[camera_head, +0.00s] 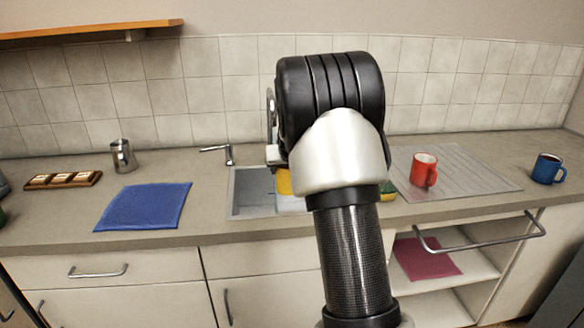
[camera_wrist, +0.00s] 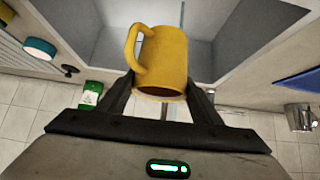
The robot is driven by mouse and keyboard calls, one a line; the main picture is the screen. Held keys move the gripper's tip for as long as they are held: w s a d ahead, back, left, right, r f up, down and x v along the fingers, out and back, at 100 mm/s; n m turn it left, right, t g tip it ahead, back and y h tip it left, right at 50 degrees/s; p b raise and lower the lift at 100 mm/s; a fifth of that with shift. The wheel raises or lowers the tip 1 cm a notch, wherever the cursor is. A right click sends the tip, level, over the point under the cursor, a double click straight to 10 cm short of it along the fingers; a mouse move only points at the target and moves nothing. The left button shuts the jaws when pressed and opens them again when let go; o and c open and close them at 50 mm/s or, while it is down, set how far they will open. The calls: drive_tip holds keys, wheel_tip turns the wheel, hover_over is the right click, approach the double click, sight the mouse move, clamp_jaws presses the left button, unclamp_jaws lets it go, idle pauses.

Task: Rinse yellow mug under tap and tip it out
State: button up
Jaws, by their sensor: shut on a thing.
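The yellow mug (camera_wrist: 163,58) is between the two fingers of my gripper (camera_wrist: 160,88) in the wrist view, with its handle to the left. The gripper is shut on it. The grey sink basin (camera_wrist: 215,30) shows behind the mug. In the head view only a small yellow patch of the mug (camera_head: 284,182) shows over the sink (camera_head: 246,196); my arm hides the rest. A metal tap-like fitting (camera_head: 217,150) stands at the sink's back left. I cannot tell whether water runs or whether the mug holds any.
A red mug (camera_head: 423,170) stands on the ribbed drainer (camera_head: 478,178), with a blue mug (camera_head: 547,168) to its right. A yellow-green sponge (camera_head: 388,191) lies by the sink. On the left are a blue cloth (camera_head: 145,206), a metal jug (camera_head: 122,156) and a wooden tray (camera_head: 40,182).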

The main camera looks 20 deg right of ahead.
drive_tip(key=w+a+p, duration=0.1)
drive_tip(key=w+p, duration=0.2)
drive_tip(key=w, duration=0.3)
drive_tip(key=shift+w+a, duration=0.35)
drive_tip(key=shift+w, duration=0.05)
drive_tip(key=shift+r, duration=0.15)
idle(1.6)
drive_tip(key=s+d+b, duration=0.3)
drive_tip(key=d, duration=0.5)
drive_tip(key=shift+s, duration=0.15)
idle(0.6)
drive_tip(key=shift+a, duration=0.1)
